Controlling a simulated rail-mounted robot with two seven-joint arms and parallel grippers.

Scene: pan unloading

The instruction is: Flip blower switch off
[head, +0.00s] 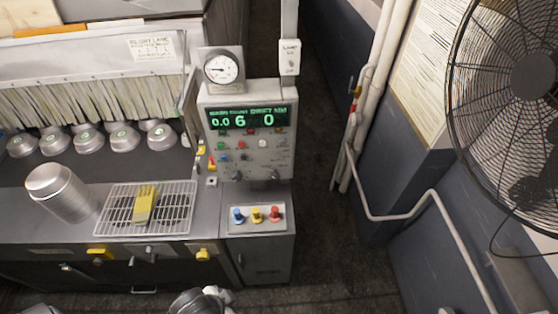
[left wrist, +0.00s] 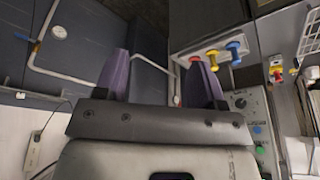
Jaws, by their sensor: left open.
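A grey control box (head: 247,140) stands right of the bench in the head view, with a green display (head: 248,117) and several small knobs and buttons. Its panel (left wrist: 241,105) also shows at the right of the left wrist view. I cannot read which control is the blower switch. Small red and yellow levers (head: 206,157) sit at the box's left edge. A white switch box labelled LAMP (head: 289,57) is on the post above. My left gripper (left wrist: 162,60) is open, its two purple fingers apart with nothing between them. My right gripper cannot be made out.
A plate with blue, yellow and red knobs (head: 256,216) lies below the control box. A wire rack (head: 118,210) holds a yellow object (head: 145,204), beside a tilted metal canister (head: 62,192). A large fan (head: 525,75) and wall pipes stand right. Floor is clear between.

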